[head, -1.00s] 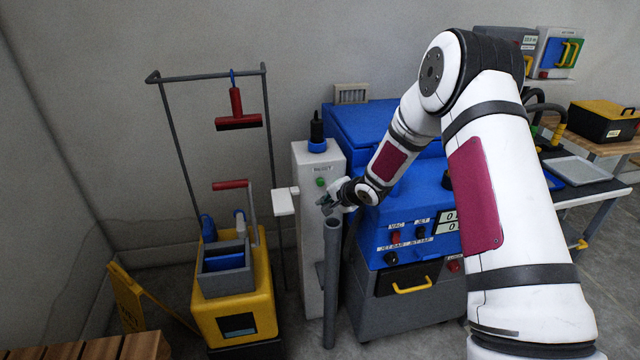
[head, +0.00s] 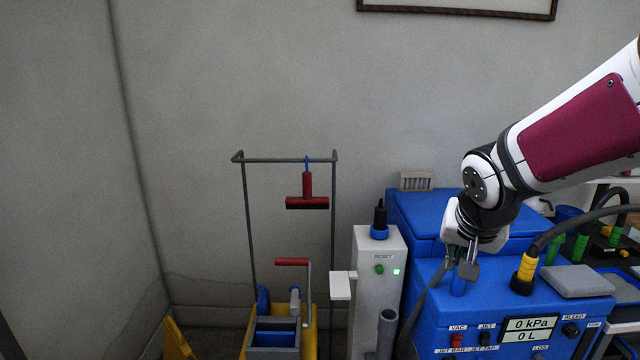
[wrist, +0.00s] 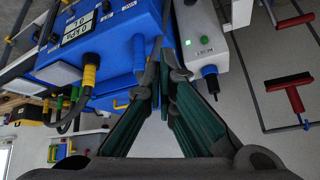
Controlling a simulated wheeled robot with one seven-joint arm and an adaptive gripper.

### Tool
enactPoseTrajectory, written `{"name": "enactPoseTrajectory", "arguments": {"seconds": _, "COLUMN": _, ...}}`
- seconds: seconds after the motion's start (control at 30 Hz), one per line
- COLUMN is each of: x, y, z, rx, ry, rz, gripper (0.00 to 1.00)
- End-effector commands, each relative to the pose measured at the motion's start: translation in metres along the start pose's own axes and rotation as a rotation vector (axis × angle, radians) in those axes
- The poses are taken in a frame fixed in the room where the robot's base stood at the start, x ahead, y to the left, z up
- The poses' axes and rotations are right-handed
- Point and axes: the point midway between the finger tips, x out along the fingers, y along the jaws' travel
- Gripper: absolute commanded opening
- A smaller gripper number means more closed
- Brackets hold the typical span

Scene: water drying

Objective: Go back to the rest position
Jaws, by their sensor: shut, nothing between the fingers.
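My gripper (head: 468,268) is in front of the blue machine (head: 430,277) in the head view, pointing down with its fingertips close together. My white arm with a dark red panel comes in from the right. In the wrist view my gripper (wrist: 162,85) shows two green-lined fingers with nothing between them. The blue machine (wrist: 105,35) fills the upper left there, and the white reset post (wrist: 205,35) is to the right of the fingers. In the head view, the white reset post (head: 373,300) with a green button and a lit green light is left of my gripper.
A yellow mop bucket (head: 308,335) and a rack with a hanging red squeegee (head: 307,190) stand left of the post. A grey pipe (head: 387,328) stands in front of the post. A yellow-collared hose (head: 526,268) rises right of my gripper. The wall area at left is clear.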

Motion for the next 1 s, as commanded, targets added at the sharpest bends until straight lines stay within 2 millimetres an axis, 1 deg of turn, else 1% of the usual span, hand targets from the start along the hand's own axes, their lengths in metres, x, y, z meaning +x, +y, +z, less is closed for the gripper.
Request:
{"name": "enactPoseTrajectory", "arguments": {"seconds": 0.03, "x": -0.024, "y": 0.007, "z": 0.011, "rx": -0.028, "ry": -0.008, "rz": 0.007, "gripper": 0.00}}
{"name": "enactPoseTrajectory", "arguments": {"seconds": 0.1, "x": -0.050, "y": 0.016, "z": 0.030, "rx": -0.073, "ry": -0.033, "rz": 0.016, "gripper": 0.00}}
{"name": "enactPoseTrajectory", "arguments": {"seconds": 0.17, "x": -0.071, "y": 0.024, "z": 0.048, "rx": -0.113, "ry": -0.059, "rz": 0.018, "gripper": 0.00}}
{"name": "enactPoseTrajectory", "arguments": {"seconds": 0.2, "x": -0.084, "y": 0.030, "z": 0.061, "rx": -0.138, "ry": -0.077, "rz": 0.016, "gripper": 0.00}}
{"name": "enactPoseTrajectory", "arguments": {"seconds": 0.27, "x": -0.103, "y": 0.036, "z": 0.081, "rx": -0.180, "ry": -0.104, "rz": 0.008, "gripper": 0.00}}
{"name": "enactPoseTrajectory", "arguments": {"seconds": 0.3, "x": -0.115, "y": 0.040, "z": 0.095, "rx": -0.208, "ry": -0.123, "rz": -0.002, "gripper": 0.00}}
{"name": "enactPoseTrajectory", "arguments": {"seconds": 0.4, "x": -0.140, "y": 0.049, "z": 0.129, "rx": -0.275, "ry": -0.167, "rz": -0.030, "gripper": 0.00}}
{"name": "enactPoseTrajectory", "arguments": {"seconds": 0.5, "x": -0.158, "y": 0.055, "z": 0.157, "rx": -0.335, "ry": -0.205, "rz": -0.064, "gripper": 0.00}}
{"name": "enactPoseTrajectory", "arguments": {"seconds": 0.6, "x": -0.169, "y": 0.059, "z": 0.177, "rx": -0.378, "ry": -0.229, "rz": -0.092, "gripper": 0.00}}
{"name": "enactPoseTrajectory", "arguments": {"seconds": 0.7, "x": -0.175, "y": 0.060, "z": 0.189, "rx": -0.402, "ry": -0.244, "rz": -0.109, "gripper": 0.00}}
{"name": "enactPoseTrajectory", "arguments": {"seconds": 0.8, "x": -0.176, "y": 0.061, "z": 0.192, "rx": -0.411, "ry": -0.251, "rz": -0.114, "gripper": 0.00}}
{"name": "enactPoseTrajectory", "arguments": {"seconds": 1.0, "x": -0.176, "y": 0.061, "z": 0.192, "rx": -0.411, "ry": -0.250, "rz": -0.113, "gripper": 0.00}}
